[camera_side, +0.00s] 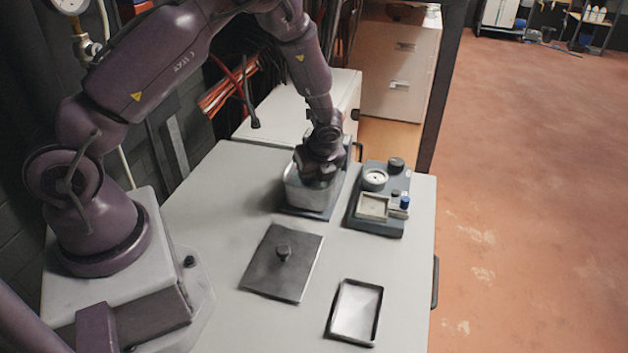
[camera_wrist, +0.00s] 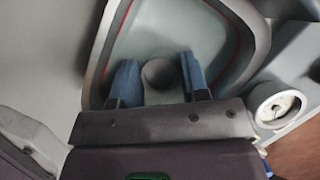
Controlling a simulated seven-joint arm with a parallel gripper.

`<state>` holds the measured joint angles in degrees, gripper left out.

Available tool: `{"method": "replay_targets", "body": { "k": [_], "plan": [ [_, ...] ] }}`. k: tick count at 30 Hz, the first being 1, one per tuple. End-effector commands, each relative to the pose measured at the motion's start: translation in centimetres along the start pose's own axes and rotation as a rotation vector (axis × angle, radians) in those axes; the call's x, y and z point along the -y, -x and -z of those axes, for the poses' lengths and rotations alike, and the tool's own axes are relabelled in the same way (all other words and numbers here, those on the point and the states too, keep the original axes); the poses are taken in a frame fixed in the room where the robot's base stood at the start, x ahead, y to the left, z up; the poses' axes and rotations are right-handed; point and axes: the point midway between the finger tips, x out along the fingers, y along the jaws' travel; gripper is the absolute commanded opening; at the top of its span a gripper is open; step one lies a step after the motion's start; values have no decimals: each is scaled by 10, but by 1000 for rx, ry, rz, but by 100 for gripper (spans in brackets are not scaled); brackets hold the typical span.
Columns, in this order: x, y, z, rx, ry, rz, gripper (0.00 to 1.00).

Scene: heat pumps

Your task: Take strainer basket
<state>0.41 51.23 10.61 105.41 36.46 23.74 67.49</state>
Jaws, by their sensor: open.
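The open metal housing (camera_side: 312,198) stands on the worktop with my gripper (camera_side: 319,176) reaching down into its top. In the wrist view the housing's interior (camera_wrist: 163,20) is grey, with a thin red line along its rim. My gripper's two blue fingers (camera_wrist: 158,76) are open, one on each side of a round grey piece (camera_wrist: 160,73) inside the housing. It may be the handle of the strainer basket, but I cannot tell. I cannot tell whether either finger touches it. The rest of the basket cannot be made out in the side view.
A flat dark lid with a knob (camera_side: 284,270) lies on the worktop in front of the housing. A shallow rimmed tray (camera_side: 375,320) lies near the front right. A blue-grey unit (camera_side: 386,228) with a round dial stands right of the housing. Bare worktop separates lid and tray.

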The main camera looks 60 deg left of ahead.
Motion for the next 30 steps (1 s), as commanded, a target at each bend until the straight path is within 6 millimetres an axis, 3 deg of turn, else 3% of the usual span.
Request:
{"method": "replay_targets", "body": {
  "k": [9, 13, 23, 30],
  "plan": [
    [0, -6, 0, 0, 1, 2, 39],
    [0, -6, 0, 0, 1, 2, 12],
    [1, -3, -1, 0, 2, 2, 11],
    [1, 18, -10, -1, 4, 5, 11]
  ]
}}
